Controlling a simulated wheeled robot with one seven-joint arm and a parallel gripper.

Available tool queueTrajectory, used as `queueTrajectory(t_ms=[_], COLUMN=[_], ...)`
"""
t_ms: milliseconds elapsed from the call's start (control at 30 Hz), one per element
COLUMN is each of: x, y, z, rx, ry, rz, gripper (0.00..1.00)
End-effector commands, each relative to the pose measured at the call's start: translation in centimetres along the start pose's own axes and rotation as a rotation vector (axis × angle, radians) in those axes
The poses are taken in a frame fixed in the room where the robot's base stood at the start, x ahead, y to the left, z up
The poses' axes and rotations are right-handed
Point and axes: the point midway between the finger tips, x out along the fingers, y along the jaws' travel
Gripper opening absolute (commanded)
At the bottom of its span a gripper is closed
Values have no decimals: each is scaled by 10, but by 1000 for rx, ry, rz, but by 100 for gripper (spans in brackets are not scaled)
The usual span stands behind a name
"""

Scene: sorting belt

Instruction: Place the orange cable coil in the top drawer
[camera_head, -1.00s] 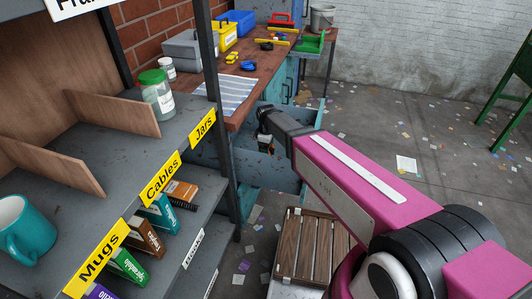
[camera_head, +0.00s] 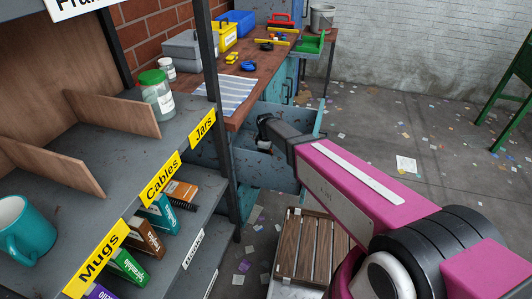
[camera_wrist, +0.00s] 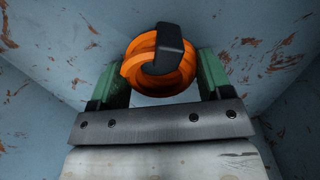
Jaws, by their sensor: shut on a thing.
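The orange cable coil (camera_wrist: 133,72) with a black band across it shows in the wrist view, between the two green fingers of my gripper (camera_wrist: 160,74). The gripper is shut on the coil. Worn blue-grey drawer walls (camera_wrist: 45,75) surround them in the wrist view. In the head view the open teal drawer (camera_head: 262,168) extends from under the workbench, and the end of my gripper (camera_head: 264,130) is over or inside it. The fingers and the coil are hard to make out there. Whether the coil touches the drawer floor cannot be told.
The workbench (camera_head: 265,78) above holds tools, boxes and a striped cloth. A shelf with yellow labels (camera_head: 161,178) stands at the left, its post (camera_head: 223,130) close to the drawer. A wooden crate (camera_head: 312,245) is on the floor below. Open floor lies to the right.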

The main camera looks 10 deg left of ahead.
Motion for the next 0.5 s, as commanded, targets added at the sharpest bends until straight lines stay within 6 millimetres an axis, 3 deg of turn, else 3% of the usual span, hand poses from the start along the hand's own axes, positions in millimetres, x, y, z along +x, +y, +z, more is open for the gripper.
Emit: queueTrajectory(t_ms=[33,100,500], x=[0,0,-8], y=[0,0,0], z=[0,0,0], rx=[0,0,0], ry=[0,0,0], rz=[0,0,1], gripper=[82,98,98])
